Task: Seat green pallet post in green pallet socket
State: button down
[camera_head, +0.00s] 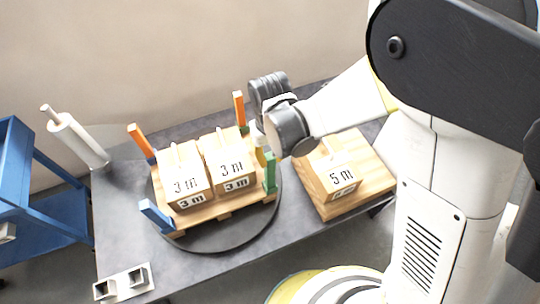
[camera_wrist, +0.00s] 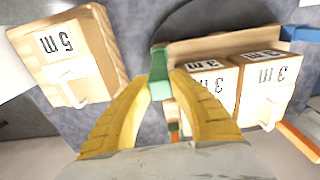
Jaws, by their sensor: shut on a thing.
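The green pallet post (camera_head: 270,173) stands roughly upright at the right front corner of the wooden pallet (camera_head: 222,209). My gripper (camera_head: 263,157) is at this post in the head view. In the wrist view my gripper's yellow fingers (camera_wrist: 161,86) are shut on the green post (camera_wrist: 159,62), beside the pallet edge (camera_wrist: 215,46). The fingers hide part of the post. The green socket is not clearly distinct from the post, so I cannot tell how deep the post sits.
Orange posts (camera_head: 140,140) (camera_head: 239,107) and a blue post (camera_head: 155,214) stand at the other corners. Two "3 m" boxes (camera_head: 186,185) (camera_head: 229,163) sit on the pallet, which rests on a dark round turntable (camera_head: 222,243). A "5 m" box (camera_head: 372,181) stands close on the right.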

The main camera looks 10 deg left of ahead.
jog(key=shift+f, duration=0.65)
jog(key=c, duration=1.2)
grip_release()
jog(key=shift+c, duration=0.2)
notch_tip(320, 180, up, 12)
jog(key=s+d+r+m+t, duration=0.1)
jog(key=d+r+m+t, duration=0.1)
jog(key=d, duration=0.6)
jog(key=s+d+r+m+t, duration=0.2)
jog(key=d+r, duration=0.2)
jog(key=d, duration=0.5)
jog(key=s+d+r+m+t, duration=0.2)
jog(key=d+r+t, duration=0.1)
jog(key=d, duration=0.5)
jog(key=shift+s+d+r, duration=0.2)
jog(key=shift+d+r, duration=0.05)
jog(key=shift+r, duration=0.25)
